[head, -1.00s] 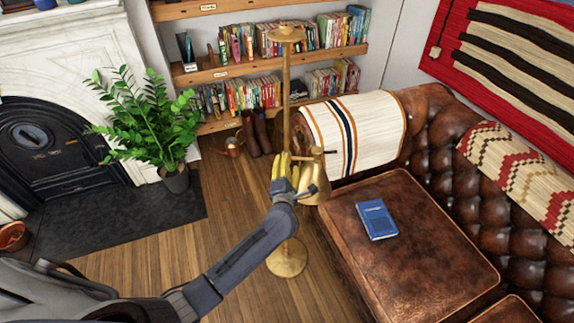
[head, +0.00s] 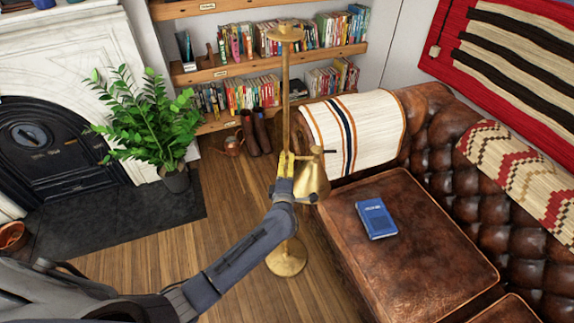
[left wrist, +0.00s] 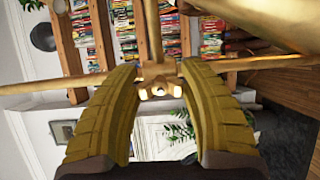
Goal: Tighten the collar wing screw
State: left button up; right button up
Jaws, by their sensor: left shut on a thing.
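The brass floor lamp has an upright post (head: 286,100), a round base (head: 287,258) and a cone-shaped shade (head: 312,178) to the right of the post. My left gripper (head: 285,163) is at the post, just left of the shade. In the left wrist view, the two yellow fingers (left wrist: 158,80) stand on either side of the brass wing screw (left wrist: 160,92), which shows between their tips. The collar (left wrist: 158,70) is just beyond the screw. The gripper hides the screw in the head view. My right gripper is not in view.
A potted plant (head: 150,120) and fireplace (head: 55,150) are at the left. Bookshelves (head: 265,60) are behind; wooden floor lies around the base.

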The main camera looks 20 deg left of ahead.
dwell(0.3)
pick_arm(q)
jog(key=o, duration=1.2)
jog(key=v, duration=1.2)
